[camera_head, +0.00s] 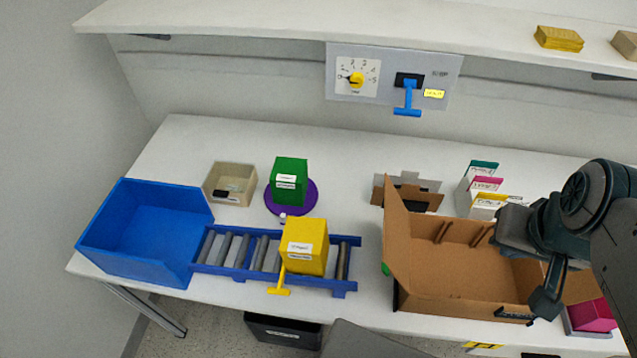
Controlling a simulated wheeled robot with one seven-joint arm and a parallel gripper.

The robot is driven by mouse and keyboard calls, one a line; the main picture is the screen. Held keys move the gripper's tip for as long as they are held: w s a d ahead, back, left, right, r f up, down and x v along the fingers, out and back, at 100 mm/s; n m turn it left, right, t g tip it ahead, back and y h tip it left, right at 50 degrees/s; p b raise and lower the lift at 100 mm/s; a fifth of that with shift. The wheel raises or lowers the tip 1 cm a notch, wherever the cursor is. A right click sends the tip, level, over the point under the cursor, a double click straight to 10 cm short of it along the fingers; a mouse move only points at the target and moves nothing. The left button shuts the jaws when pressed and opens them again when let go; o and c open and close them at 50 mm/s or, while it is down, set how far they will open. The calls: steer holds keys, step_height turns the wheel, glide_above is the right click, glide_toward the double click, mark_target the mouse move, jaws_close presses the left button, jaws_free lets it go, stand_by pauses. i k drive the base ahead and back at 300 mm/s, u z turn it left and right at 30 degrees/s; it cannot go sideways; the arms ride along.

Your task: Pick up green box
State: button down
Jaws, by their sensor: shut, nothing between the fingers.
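The green box (289,182) stands upright on a round purple disc (305,207) in the middle of the white table, with white labels on its front face. My gripper (543,304) is at the right, over the right part of an open cardboard box, well away from the green box. It is shut and holds nothing. The fingertips are dark and small in this view.
A yellow box (305,246) sits on the blue roller conveyor (213,268), in front of the green box. A beige bin (211,184) and blue bin (127,262) stand left. The cardboard box (450,296) has raised flaps. A shelf (250,18) overhangs behind.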

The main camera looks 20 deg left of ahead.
mark_target(289, 180)
steer(key=u, duration=1.7)
steer(key=i, duration=0.2)
steer(key=z, duration=0.2)
steer(key=k, duration=1)
steer(key=u, duration=1.65)
steer(key=i, duration=1.05)
steer(key=z, duration=1.9)
